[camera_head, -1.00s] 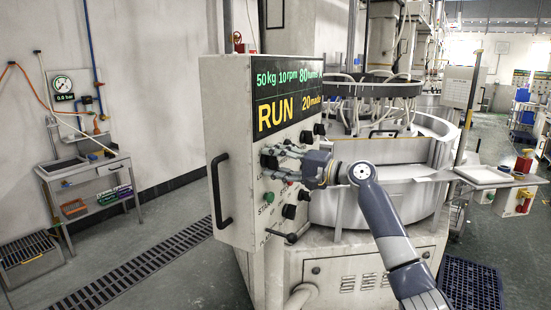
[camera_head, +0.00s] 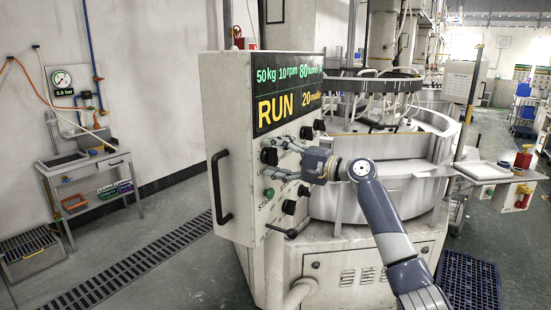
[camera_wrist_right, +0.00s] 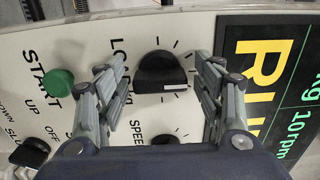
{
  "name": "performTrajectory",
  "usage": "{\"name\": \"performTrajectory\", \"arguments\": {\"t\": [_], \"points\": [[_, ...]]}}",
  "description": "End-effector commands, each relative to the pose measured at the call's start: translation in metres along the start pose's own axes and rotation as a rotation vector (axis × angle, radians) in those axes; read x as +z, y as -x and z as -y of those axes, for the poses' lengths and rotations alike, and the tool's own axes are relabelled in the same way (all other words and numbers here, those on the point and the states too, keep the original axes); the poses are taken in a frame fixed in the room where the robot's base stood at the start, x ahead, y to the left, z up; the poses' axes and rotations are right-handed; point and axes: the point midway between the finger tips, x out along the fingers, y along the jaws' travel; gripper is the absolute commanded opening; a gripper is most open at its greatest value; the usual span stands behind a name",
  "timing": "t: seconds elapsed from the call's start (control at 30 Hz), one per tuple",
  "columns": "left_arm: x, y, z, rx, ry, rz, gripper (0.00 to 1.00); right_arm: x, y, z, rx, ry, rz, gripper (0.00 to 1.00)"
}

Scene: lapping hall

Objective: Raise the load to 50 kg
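The control panel (camera_head: 235,120) of the lapping machine carries a lit display (camera_head: 289,90) reading 50 kg, 10 rpm, RUN and 20 made. The black LOAD knob (camera_wrist_right: 160,72) shows in the right wrist view, with a white mark at its lower right edge. My right gripper (camera_head: 272,158) is at the panel front. In the right wrist view its fingers (camera_wrist_right: 162,75) are spread on both sides of the LOAD knob, with gaps to it; it holds nothing. My left gripper is not in view.
The SPEED knob (camera_wrist_right: 165,140) is beside the LOAD knob, partly hidden by my gripper. A green START button (camera_wrist_right: 58,83) is near the left finger. A black handle (camera_head: 220,188) juts from the panel's left side. A bench (camera_head: 90,165) stands at the left wall.

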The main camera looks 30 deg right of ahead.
Motion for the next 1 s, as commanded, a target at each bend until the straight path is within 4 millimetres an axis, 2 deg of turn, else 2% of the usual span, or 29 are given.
{"name": "performTrajectory", "arguments": {"t": [0.37,0.47,0.8,1.0], "points": [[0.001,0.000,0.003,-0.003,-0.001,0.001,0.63,0.000,0.006,-0.001,0.002,0.001,0.000,0.63],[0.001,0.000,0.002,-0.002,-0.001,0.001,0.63,-0.001,0.019,-0.002,0.002,0.000,-0.001,0.63],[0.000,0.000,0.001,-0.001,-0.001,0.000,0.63,-0.001,0.086,-0.002,0.004,0.000,-0.002,0.63],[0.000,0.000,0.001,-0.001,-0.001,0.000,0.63,-0.001,0.111,-0.001,0.002,-0.001,0.000,0.63]]}}
